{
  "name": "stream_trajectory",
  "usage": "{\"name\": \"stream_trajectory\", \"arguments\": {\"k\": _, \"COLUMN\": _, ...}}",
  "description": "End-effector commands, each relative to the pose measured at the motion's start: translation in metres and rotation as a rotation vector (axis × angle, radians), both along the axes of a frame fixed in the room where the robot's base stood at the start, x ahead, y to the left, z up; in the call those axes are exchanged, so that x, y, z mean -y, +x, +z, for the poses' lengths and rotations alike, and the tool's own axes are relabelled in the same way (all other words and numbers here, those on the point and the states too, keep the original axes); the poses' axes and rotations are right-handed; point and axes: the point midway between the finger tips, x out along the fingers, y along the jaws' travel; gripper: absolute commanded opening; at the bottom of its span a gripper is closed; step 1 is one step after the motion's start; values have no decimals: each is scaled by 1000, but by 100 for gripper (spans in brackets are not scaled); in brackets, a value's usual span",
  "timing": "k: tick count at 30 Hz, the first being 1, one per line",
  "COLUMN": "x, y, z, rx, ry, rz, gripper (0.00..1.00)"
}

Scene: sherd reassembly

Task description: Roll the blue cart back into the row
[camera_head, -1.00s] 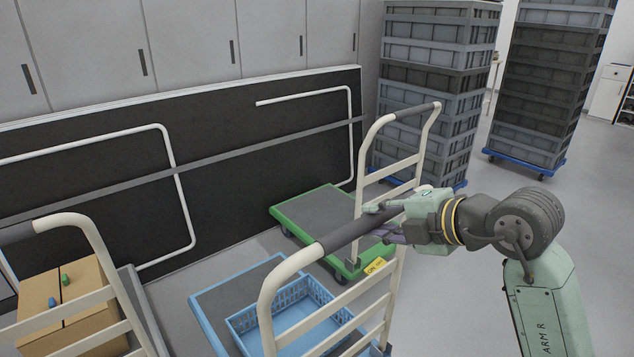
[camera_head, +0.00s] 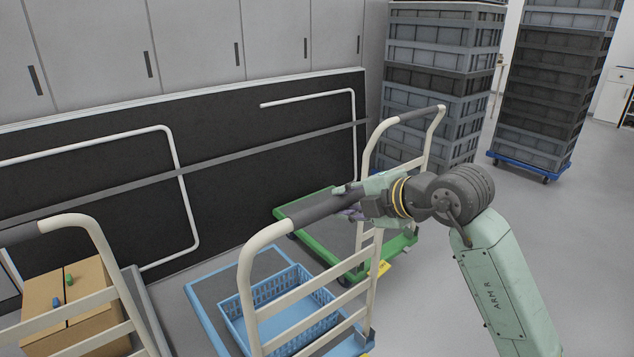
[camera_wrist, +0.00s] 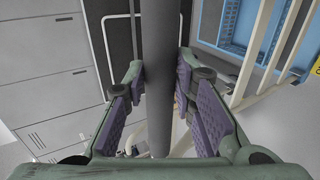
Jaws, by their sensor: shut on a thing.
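The blue cart (camera_head: 222,282) has a grey deck with a blue rim, a cream handle frame and a dark grip bar. My gripper (camera_head: 350,203) is shut around that grip bar, near its far right end. In the wrist view the bar (camera_wrist: 160,75) runs between the purple finger pads. A blue basket (camera_head: 272,292) sits on the deck. The cart stands between a green cart (camera_head: 398,245) on the right and a cart (camera_head: 78,222) carrying a cardboard box on the left. Its near wheels are hidden.
A black panel (camera_head: 90,210) with white rails stands behind the carts, under grey cabinets (camera_head: 200,45). Stacks of grey crates (camera_head: 440,80) stand at the back right, one on a blue dolly (camera_head: 525,168). The floor (camera_head: 580,250) at right is clear.

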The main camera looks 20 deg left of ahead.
Motion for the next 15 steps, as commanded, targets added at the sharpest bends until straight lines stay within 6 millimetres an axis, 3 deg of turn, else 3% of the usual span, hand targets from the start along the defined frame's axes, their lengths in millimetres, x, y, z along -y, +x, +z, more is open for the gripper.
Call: {"name": "stream_trajectory", "arguments": {"k": 15, "x": -38, "y": 28, "z": 1, "rx": 1, "ry": -1, "rz": 0, "gripper": 0}}
